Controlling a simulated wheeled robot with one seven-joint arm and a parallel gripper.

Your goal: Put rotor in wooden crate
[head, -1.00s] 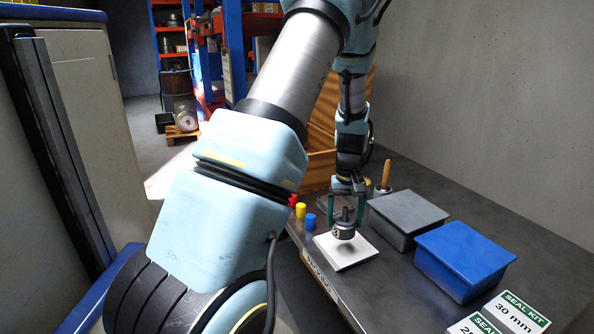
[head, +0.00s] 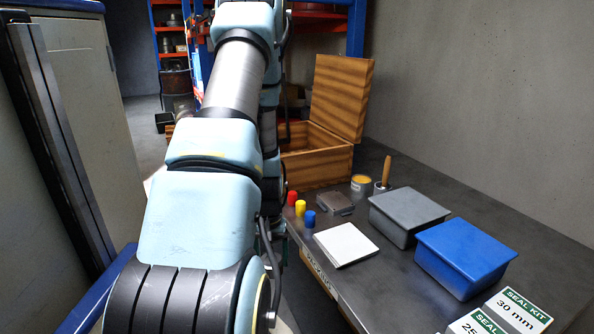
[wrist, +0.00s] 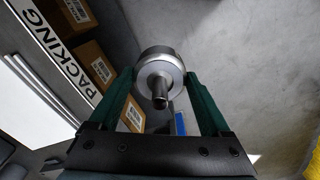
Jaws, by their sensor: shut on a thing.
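The rotor (wrist: 157,65), a grey metal disc with a short shaft, is held between the two green fingers of my gripper (wrist: 160,82) in the wrist view. The shaft points toward the wrist camera. In the head view the gripper and rotor are mostly or wholly hidden behind my own arm. The wooden crate (head: 322,168) stands at the far end of the bench with its lid (head: 340,97) raised. The crate's left part is hidden by my arm, and its inside shows only a little. The gripper is apart from the crate.
On the bench (head: 375,290) are a white pad (head: 346,245), a grey bin (head: 410,215), a blue bin (head: 465,258), small red, yellow and blue pieces (head: 300,208), a tin (head: 361,187) and a wooden-handled tool (head: 386,172). Cardboard boxes (wrist: 97,65) show below the PACKING edge.

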